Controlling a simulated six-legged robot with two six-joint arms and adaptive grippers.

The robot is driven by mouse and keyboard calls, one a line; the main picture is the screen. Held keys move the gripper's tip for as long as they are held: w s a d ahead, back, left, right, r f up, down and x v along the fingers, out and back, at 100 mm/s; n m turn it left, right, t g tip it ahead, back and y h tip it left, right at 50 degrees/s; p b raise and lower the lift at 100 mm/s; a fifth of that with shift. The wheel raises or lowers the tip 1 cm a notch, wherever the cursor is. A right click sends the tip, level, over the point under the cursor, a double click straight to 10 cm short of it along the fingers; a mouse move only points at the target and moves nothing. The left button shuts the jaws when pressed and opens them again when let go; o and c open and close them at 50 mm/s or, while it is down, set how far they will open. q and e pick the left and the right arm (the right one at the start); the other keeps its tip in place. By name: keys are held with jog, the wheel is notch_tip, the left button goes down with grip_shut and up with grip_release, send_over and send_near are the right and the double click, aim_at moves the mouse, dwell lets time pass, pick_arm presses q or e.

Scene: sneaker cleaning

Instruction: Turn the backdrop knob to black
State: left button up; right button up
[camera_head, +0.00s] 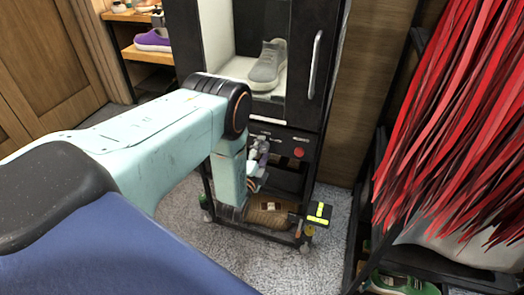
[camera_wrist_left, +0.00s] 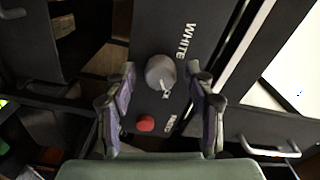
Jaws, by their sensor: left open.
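The round grey backdrop knob (camera_wrist_left: 158,71) sits on a black panel (camera_wrist_left: 181,18) in the left wrist view. A white label reading WHITE is beside it, and a smaller label lies below it, too small to read surely. A small pale mark shows at the knob's lower edge. My left gripper (camera_wrist_left: 161,75) is open, with its two fingers on either side of the knob; I cannot tell whether they touch it. In the head view my left gripper (camera_head: 257,160) is at the panel under the cabinet window, and the knob is hard to make out there. My right gripper is not in view.
A red button (camera_wrist_left: 145,123) is close to the fingers. The black cabinet (camera_head: 333,55) has a grey sneaker (camera_head: 267,66) inside and a vertical handle (camera_head: 314,64). Red hanging strips (camera_head: 455,120) are on the right. A shelf with a purple shoe (camera_head: 153,41) is behind left.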

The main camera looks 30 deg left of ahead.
pick_arm(q)
jog(key=v, duration=1.2)
jog(key=shift+f, duration=0.1)
dwell(0.4)
jog(key=s+d+f+n+g+h, duration=0.2)
jog(key=s+d+f+n+g, duration=0.1)
jog(key=s+f+n+g, duration=0.35)
jog(key=s+d+f+n+g+h, duration=0.1)
jog(key=s+d+f+n+g, duration=0.15)
jog(key=s+f+g, duration=0.4)
jog(key=s+d+r+n+g, duration=0.2)
jog(key=s+r, duration=0.1)
jog(key=s, duration=0.4)
jog(key=s+d+r+n+g+h, duration=0.1)
jog(key=s+d+r+g, duration=0.1)
jog(key=s, duration=0.6)
jog(key=shift+d+r+n+h, duration=0.3)
jog(key=shift+d+r+n, duration=0.1)
jog(key=shift+r, duration=0.4)
